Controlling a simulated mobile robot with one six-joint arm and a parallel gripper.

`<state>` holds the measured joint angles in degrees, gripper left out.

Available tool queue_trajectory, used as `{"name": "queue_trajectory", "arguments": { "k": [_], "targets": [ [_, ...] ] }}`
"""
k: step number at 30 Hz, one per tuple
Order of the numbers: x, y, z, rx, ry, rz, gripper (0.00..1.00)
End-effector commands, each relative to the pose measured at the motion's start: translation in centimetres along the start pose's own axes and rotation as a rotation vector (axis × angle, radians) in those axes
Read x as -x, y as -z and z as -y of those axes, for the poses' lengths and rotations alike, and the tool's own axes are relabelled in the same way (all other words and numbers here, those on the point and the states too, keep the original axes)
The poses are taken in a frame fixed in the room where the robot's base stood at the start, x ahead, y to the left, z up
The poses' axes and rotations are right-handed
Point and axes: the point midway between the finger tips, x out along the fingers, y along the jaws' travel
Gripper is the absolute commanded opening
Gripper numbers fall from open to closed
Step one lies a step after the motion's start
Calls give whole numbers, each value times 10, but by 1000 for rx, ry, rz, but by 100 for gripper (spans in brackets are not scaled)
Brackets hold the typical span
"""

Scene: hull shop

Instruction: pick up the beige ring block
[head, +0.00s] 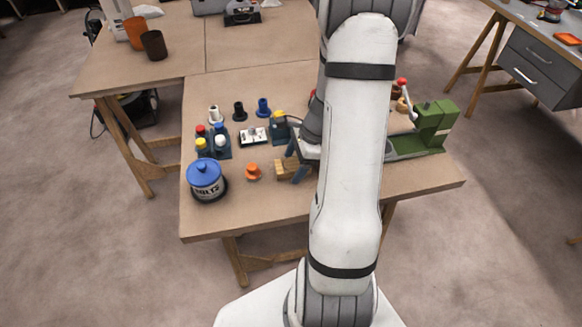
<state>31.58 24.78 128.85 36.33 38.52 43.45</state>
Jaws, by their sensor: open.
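A small beige block (280,168) sits on the brown workbench (232,226), near its front edge and just left of my arm. It is partly covered, and I cannot tell whether it has a ring shape. My gripper (295,169) is low over the bench, right beside this block, with its dark bluish fingers pointing down. It is open. My arm hides part of the gripper, and I cannot tell whether a finger touches the block.
An orange knobbed piece (253,172) and a blue-lidded bolts tin (206,180) stand to the left. Behind are several coloured pegs, a small white-faced box (254,137) and a dark blue block with a yellow top (279,127). A green vise-like tool (430,125) stands right of my arm.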

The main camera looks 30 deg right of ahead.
Motion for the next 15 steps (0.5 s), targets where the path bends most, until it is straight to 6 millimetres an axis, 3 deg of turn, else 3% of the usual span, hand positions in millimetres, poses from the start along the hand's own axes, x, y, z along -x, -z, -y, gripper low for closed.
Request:
{"name": "queue_trajectory", "arguments": {
  "k": [11, 15],
  "targets": [
    [-2, 0, 0, 1, 0, 0, 76],
    [-2, 0, 0, 1, 0, 0, 64]
  ]
}}
